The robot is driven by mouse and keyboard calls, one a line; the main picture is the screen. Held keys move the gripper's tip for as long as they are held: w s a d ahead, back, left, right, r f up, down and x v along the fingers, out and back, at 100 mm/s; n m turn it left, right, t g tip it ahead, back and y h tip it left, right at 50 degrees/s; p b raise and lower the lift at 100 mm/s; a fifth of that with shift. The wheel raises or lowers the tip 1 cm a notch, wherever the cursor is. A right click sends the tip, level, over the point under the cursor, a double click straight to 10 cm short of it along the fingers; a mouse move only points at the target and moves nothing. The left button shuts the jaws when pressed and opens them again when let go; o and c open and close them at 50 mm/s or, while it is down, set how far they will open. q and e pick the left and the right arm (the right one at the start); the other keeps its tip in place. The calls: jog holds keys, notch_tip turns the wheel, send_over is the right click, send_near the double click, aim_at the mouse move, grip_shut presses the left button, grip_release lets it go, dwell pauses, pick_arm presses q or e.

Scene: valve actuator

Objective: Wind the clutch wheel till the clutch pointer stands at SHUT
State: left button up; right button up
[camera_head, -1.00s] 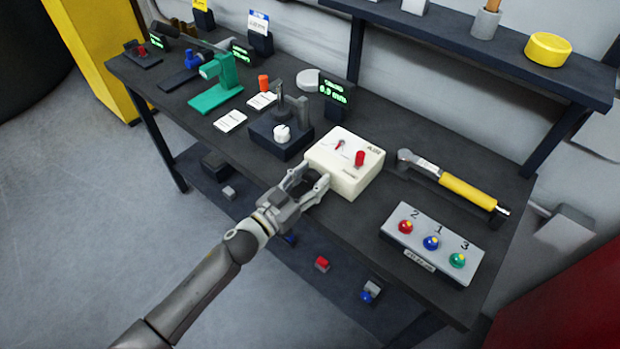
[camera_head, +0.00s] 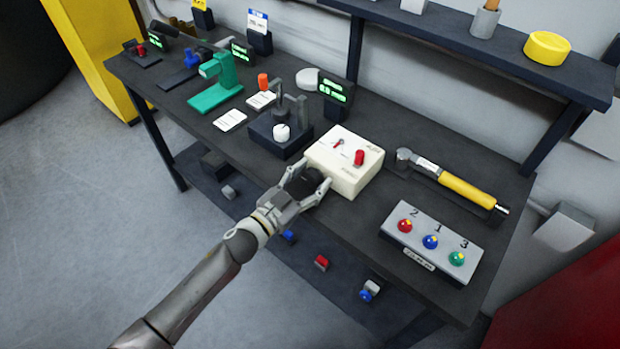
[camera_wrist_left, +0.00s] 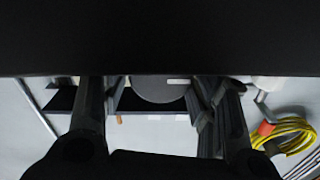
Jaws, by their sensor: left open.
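A cream box (camera_head: 342,182) stands at the front edge of the bench. Its top has a small red pointer (camera_head: 338,143) and a red knob (camera_head: 359,158); the lettering is too small to read. A dark round wheel (camera_head: 308,181) is at the box's front side. My left gripper (camera_head: 311,177) is open at that side, its fingers on either side of the wheel; I cannot tell if they touch it. In the left wrist view the wheel shows as a grey disc (camera_wrist_left: 158,89) with a pale mark, between the spread fingers. My right gripper is not in view.
A button panel (camera_head: 432,243) with red, blue and green buttons lies right of the box. A dark block with a white knob (camera_head: 281,133) stands close on the left. A lower shelf holds small parts.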

pick_arm(q)
jog(key=v, duration=1.2)
